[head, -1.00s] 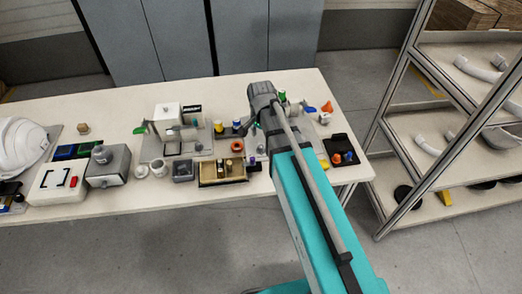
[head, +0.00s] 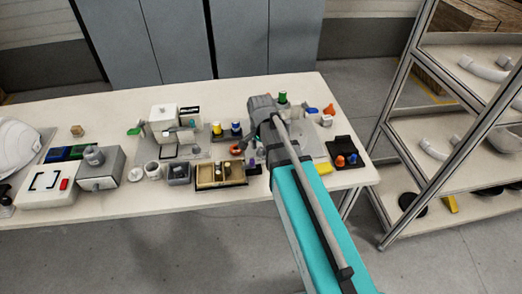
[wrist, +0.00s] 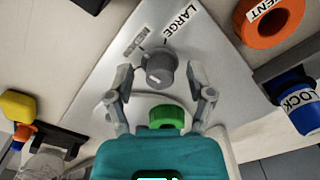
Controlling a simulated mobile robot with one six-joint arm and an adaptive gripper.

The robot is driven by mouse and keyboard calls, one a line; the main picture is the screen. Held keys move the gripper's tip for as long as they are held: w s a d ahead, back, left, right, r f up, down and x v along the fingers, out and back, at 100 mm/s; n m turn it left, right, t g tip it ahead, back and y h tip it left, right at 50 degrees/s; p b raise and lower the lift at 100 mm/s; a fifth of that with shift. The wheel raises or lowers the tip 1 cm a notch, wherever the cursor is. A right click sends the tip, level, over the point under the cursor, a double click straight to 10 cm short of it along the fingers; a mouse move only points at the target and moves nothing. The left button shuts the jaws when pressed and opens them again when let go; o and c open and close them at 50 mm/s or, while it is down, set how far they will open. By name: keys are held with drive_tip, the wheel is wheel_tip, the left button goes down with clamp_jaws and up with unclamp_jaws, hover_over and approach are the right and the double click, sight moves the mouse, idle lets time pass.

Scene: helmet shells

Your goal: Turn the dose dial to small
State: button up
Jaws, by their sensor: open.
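The dose dial (wrist: 158,70) is a grey round knob with a pale mark on its face, on a light grey plate (wrist: 105,60) in the wrist view. A LARGE label (wrist: 180,20) and a fainter label (wrist: 138,43) sit beyond it, with thin tick lines. I cannot read the fainter label, and no SMALL label is readable. My gripper (wrist: 160,76) is open, with one fingertip on each side of the dial. Gaps show between the fingertips and the knob. In the head view my arm hides the dial and the fingers.
A green cap (wrist: 166,118) lies close below the dial in the wrist view. An orange VENT ring (wrist: 268,18) and a blue LOCK knob (wrist: 298,105) are at right, a yellow knob (wrist: 18,105) at left. The table (head: 150,105) holds several other fixtures; a shelf rack (head: 405,120) stands right.

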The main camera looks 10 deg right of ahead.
clamp_jaws()
idle(0.3)
drive_tip(key=shift+n, duration=0.5)
drive_tip(key=n, duration=1)
drive_tip(key=shift+n, duration=0.4)
idle(0.3)
